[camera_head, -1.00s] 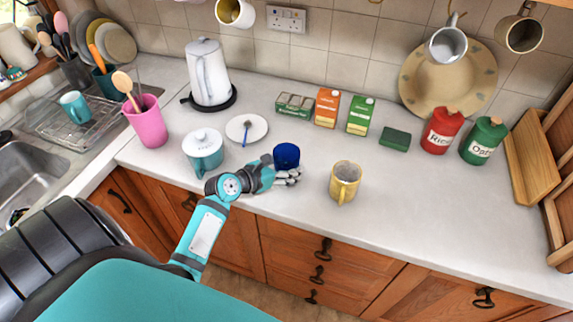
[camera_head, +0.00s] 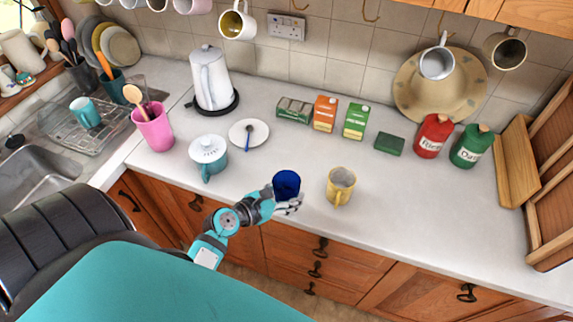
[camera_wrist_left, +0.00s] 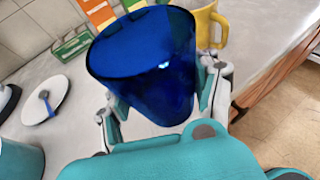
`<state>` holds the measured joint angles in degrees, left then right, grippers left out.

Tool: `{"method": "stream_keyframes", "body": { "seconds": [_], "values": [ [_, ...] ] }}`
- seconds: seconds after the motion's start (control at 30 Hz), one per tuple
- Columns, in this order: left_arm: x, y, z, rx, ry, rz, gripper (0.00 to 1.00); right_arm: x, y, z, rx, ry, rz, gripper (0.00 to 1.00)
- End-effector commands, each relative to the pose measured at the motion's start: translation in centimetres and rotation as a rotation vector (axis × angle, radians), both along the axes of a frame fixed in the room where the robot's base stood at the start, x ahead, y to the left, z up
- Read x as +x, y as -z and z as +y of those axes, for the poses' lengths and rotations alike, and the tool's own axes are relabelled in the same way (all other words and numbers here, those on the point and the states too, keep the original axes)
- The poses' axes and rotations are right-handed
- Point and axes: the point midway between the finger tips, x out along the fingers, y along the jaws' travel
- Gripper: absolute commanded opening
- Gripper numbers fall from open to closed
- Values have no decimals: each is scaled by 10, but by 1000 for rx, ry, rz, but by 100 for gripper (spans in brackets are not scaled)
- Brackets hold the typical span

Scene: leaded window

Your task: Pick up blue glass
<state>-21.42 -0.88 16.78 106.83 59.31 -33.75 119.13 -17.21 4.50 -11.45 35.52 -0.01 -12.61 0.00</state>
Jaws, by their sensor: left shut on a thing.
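The blue glass (camera_head: 286,184) is a dark blue tumbler near the front edge of the counter in the head view. My left gripper (camera_head: 289,203) is shut on it from the front left. In the left wrist view the blue glass (camera_wrist_left: 148,65) fills the middle, with the fingers of my left gripper (camera_wrist_left: 165,112) on both of its sides. The glass is open at the top and looks empty. I cannot tell whether its base is clear of the counter. My right gripper is not in view.
A yellow mug (camera_head: 340,187) stands close to the right of the glass. A teal lidded pot (camera_head: 208,157) and a white saucer (camera_head: 249,133) are to the left. Cartons (camera_head: 355,121) stand behind. The counter (camera_head: 420,215) is clear at the right front.

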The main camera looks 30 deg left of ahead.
Motion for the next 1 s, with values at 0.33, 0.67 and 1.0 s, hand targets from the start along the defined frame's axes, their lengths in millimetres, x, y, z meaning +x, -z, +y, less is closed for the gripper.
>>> {"method": "stream_keyframes", "body": {
  "seconds": [0.33, 0.67, 1.0],
  "values": [
    [-32, -5, -21, 1, -1, -1, 17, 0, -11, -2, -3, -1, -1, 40],
    [-48, -6, -32, 1, -1, -2, 17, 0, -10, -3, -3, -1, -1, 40],
    [-54, -7, -36, 1, -1, -3, 17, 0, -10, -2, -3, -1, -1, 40]
  ]
}}
